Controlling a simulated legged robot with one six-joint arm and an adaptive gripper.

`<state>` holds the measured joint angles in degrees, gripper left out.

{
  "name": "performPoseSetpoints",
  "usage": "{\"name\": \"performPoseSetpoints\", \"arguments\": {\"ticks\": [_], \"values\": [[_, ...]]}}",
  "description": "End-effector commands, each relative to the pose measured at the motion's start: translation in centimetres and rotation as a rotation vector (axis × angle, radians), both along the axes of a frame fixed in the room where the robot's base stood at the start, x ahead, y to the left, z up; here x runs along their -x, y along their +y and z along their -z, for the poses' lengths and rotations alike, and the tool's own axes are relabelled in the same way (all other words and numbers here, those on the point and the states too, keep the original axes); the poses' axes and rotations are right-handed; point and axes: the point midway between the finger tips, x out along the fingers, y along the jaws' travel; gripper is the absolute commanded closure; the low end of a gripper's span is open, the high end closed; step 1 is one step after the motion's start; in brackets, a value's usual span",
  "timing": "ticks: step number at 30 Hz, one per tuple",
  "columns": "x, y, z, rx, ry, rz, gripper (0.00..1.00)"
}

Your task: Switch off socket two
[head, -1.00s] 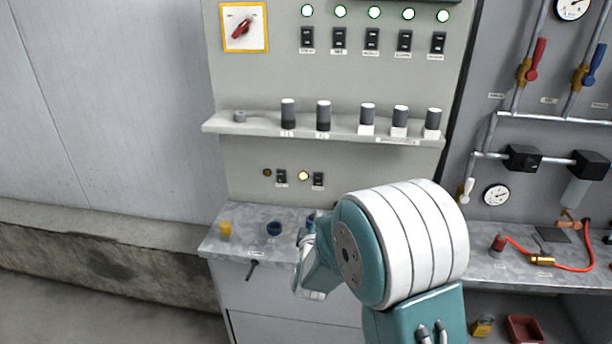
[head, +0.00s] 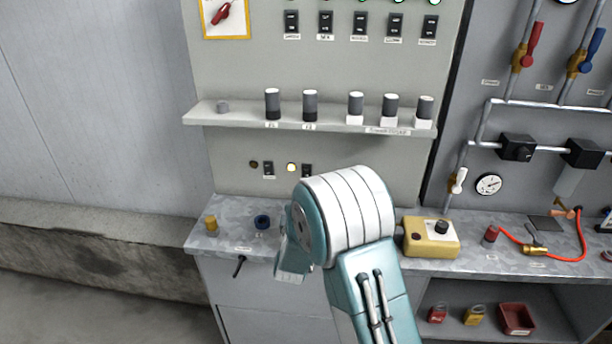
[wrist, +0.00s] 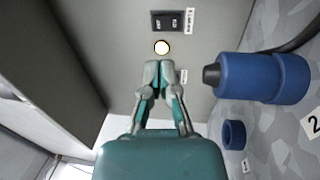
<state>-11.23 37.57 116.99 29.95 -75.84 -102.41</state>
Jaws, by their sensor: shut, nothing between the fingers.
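The lower grey panel has two small black switches in the head view. The left switch (head: 268,168) has a dark lamp (head: 253,164) beside it. The right switch (head: 306,171) has a lit lamp (head: 291,167) beside it. In the wrist view, the right switch (wrist: 172,22) and its glowing lamp (wrist: 162,47) are at the top, turned sideways. My gripper (wrist: 158,66) is shut and empty, its tips just below the lamp in the picture. I cannot tell whether it touches the panel. The fingers hide the left switch there; in the head view my arm hides the fingers.
A blue plug (wrist: 255,78) and a blue ring (wrist: 234,134) are on the bench beside the gripper. A yellow box (head: 430,238) stands right of my arm.

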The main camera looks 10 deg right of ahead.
Motion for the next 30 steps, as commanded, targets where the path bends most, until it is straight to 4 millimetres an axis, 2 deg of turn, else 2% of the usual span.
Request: {"name": "performPoseSetpoints", "arguments": {"ticks": [9, 15, 21, 30], "values": [[-5.7, -1.9, -0.8, 0.001, -0.001, 0.001, 1.0], [-8.5, -2.7, -1.2, 0.001, -0.001, 0.0, 1.0], [-9.7, -3.1, -1.4, 0.001, 0.0, -0.001, 1.0], [-9.8, -3.1, -1.5, 0.001, 0.0, -0.001, 1.0]]}}
